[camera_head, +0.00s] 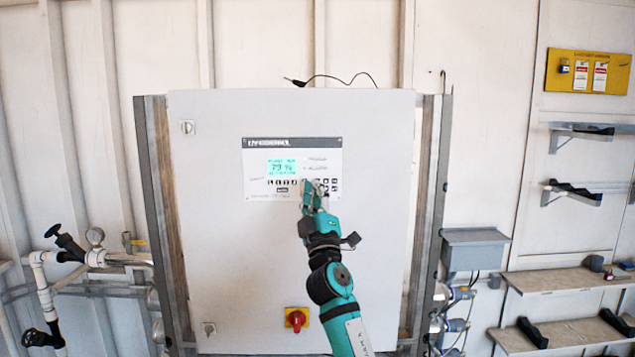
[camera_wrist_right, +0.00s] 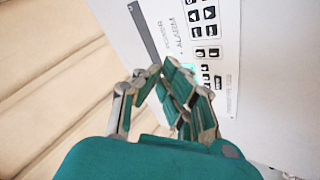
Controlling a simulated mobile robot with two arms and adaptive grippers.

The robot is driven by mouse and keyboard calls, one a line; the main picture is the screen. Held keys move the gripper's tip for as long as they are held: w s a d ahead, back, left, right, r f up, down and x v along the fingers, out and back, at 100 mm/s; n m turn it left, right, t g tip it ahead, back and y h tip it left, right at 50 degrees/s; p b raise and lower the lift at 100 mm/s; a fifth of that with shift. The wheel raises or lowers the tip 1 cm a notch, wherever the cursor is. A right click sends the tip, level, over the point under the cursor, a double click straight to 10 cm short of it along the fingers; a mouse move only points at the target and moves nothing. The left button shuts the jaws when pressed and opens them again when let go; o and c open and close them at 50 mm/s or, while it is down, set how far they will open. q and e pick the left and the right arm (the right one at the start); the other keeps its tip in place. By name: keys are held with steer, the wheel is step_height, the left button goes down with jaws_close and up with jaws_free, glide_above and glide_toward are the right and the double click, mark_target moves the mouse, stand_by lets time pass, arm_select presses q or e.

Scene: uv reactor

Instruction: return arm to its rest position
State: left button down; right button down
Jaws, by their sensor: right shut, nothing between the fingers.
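My right arm comes up from the lower right in the head view, and its gripper (camera_head: 313,190) is in front of the control panel's (camera_head: 255,170) lower buttons. In the right wrist view the gripper's fingers (camera_wrist_right: 163,75) are drawn together with nothing between them, close to the button panel (camera_wrist_right: 225,60). I cannot tell whether the fingertips touch the panel. The panel has a lit green display (camera_head: 282,168) and sits on a large white cabinet (camera_head: 240,270). My left gripper is not in view.
A red knob on a yellow plate (camera_head: 297,319) is low on the cabinet. Pipes with valves (camera_head: 70,255) stand at the left. A grey box (camera_head: 475,249) and wall shelves (camera_head: 560,278) are at the right. A yellow tag board (camera_head: 588,72) hangs at the upper right.

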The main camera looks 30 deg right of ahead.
steer(key=shift+f, duration=0.1)
stand_by(0.3)
